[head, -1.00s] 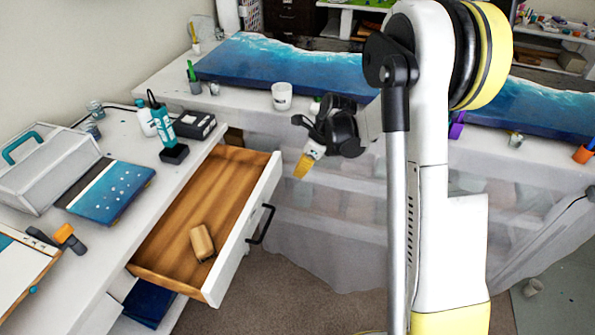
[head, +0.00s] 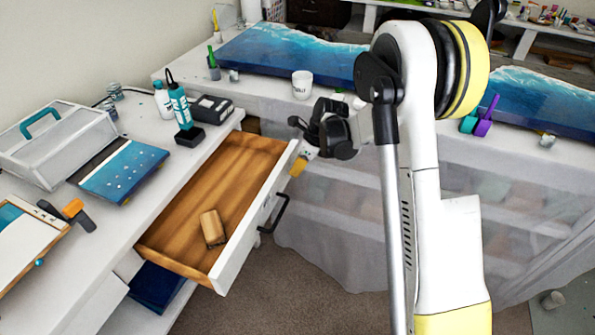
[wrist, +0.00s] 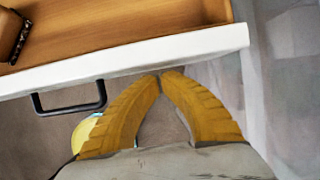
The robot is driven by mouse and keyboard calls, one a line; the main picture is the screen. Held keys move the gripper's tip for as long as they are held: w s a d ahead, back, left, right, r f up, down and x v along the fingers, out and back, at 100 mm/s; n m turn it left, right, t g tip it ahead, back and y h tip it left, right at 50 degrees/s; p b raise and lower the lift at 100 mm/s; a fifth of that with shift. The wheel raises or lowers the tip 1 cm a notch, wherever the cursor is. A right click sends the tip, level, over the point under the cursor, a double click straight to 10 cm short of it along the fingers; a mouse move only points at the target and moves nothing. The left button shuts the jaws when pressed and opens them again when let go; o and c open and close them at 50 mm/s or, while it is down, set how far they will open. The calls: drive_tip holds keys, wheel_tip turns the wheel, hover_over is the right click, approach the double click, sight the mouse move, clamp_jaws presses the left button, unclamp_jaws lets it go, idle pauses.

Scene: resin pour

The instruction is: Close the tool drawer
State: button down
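The tool drawer (head: 180,228) is pulled well out of the white workbench. It has a wooden inside, a white front and a dark bar handle (head: 275,214). A tan block (head: 212,228) lies in it. My gripper (head: 297,168) is at the outer side of the drawer front, near its far end. In the wrist view the yellow fingertips (wrist: 159,75) meet, with nothing between them, close to the white front (wrist: 130,62). I cannot tell whether they touch it. The handle (wrist: 68,98) is to the left of the fingers, outside them.
The bench top (head: 160,215) holds a grey toolbox (head: 55,145), a blue panel (head: 120,170), a teal bottle (head: 179,105) and a black box (head: 212,108). A plastic-draped table (head: 330,215) with blue resin slabs stands beyond my arm. Carpet (head: 285,290) is clear before the drawer.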

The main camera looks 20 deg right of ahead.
sight(227, 160)
drive_tip(key=w+a, duration=0.5)
drive_tip(key=a, duration=0.1)
drive_tip(key=w+a+p, duration=0.1)
drive_tip(key=w+a, duration=0.4)
drive_tip(key=a, duration=0.1)
drive_tip(key=w+a, duration=0.5)
drive_tip(key=a, duration=0.2)
drive_tip(key=shift+s+d, duration=0.1)
